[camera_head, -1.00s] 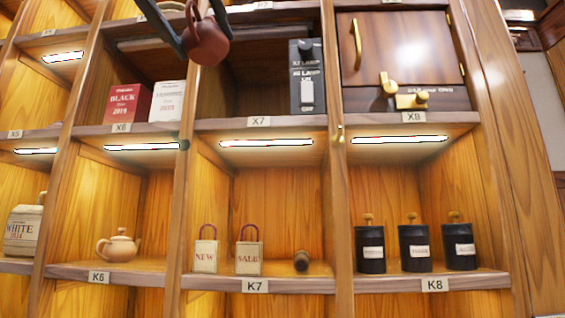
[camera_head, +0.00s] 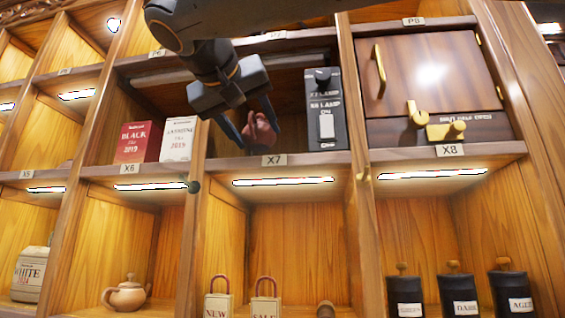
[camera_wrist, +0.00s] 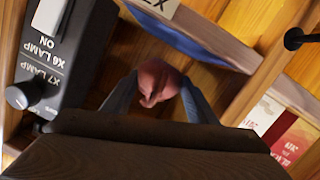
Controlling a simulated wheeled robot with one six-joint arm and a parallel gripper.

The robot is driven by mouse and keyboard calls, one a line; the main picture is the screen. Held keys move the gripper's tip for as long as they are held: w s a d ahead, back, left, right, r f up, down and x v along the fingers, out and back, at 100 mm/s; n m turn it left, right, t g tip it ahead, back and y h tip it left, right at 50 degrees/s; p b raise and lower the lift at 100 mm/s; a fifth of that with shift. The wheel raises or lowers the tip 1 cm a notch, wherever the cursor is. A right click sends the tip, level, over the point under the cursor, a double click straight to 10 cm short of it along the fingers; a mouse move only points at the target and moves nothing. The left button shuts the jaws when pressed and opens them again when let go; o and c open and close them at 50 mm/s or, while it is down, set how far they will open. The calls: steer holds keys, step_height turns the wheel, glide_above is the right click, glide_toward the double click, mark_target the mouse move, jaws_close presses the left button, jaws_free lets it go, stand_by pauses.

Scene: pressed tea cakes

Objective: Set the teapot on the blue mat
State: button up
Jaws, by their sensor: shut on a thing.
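My gripper (camera_head: 254,128) is shut on a small reddish-brown teapot (camera_head: 262,133) in front of or inside the compartment above the X7 label. The teapot also shows between the fingers in the wrist view (camera_wrist: 158,80), partly covered by them. I cannot tell whether its base touches the shelf. In the wrist view a flat blue strip (camera_wrist: 200,48), which looks like the blue mat, lies along the shelf edge beside the teapot. The head view does not clearly show the mat.
A black lamp switch box (camera_head: 325,110) stands right of the teapot; it shows close by in the wrist view (camera_wrist: 62,60). Red (camera_head: 136,141) and white (camera_head: 178,138) tea boxes stand left, past a wooden divider. A brown cabinet (camera_head: 425,80) with brass handles is farther right.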

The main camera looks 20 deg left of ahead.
mark_target(256, 146)
steer(key=w+p, duration=0.1)
steer(key=w, duration=0.2)
steer(key=shift+w, duration=0.35)
steer(key=shift+f+p, duration=0.45)
steer(key=shift+f, duration=1.3)
steer(key=shift+f, duration=0.2)
steer(key=o, duration=0.7)
steer(key=shift+w+b, duration=0.1)
steer(key=shift+b, duration=0.2)
steer(key=shift+o, duration=0.8)
steer(key=shift+r, duration=0.15)
steer(key=s+r+b, duration=0.1)
steer(key=s+b, duration=0.1)
steer(key=s, duration=1)
steer(key=shift+r+b, duration=0.3)
steer(key=shift+r, duration=0.1)
steer(key=shift+d, duration=0.1)
